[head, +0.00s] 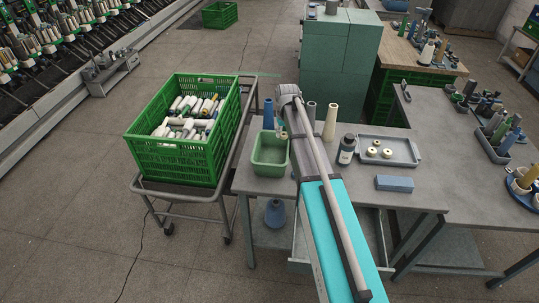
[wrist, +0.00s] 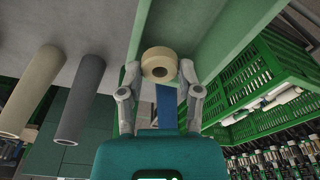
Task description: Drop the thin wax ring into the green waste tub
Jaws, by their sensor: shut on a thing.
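The green waste tub (head: 268,169) stands at the left end of the grey bench in the head view. Its green walls (wrist: 215,28) show behind the ring in the wrist view. In the head view my gripper (head: 283,133) is at the tub's right rear side, partly hidden by my arm. I cannot tell the ring's exact height against the rim.
A grey tray (head: 402,146) with a few cream rings, a dark bottle (head: 346,150) and a blue block (head: 394,183) lie right of my arm. A blue cone (head: 268,114), a grey tube (head: 310,114) and a cream cone (head: 330,122) stand behind. A green crate (head: 172,158) of bobbins is left.

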